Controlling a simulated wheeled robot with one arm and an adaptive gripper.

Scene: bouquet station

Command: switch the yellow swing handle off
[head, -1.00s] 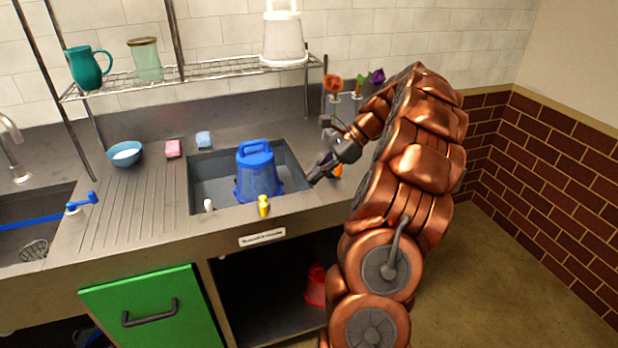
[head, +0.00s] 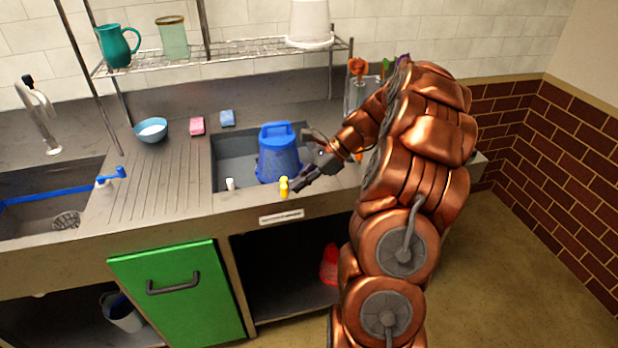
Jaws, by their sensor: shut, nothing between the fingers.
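The yellow swing handle (head: 284,187) stands on the front rim of the right-hand sink, in front of the blue bucket. My gripper (head: 294,188) is shut and empty, its tips right beside the handle on its right side. From this view I cannot tell whether the tips touch it. The handle looks upright, and its swing position is too small to read.
A small white peg (head: 230,184) is left of the handle on the rim.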

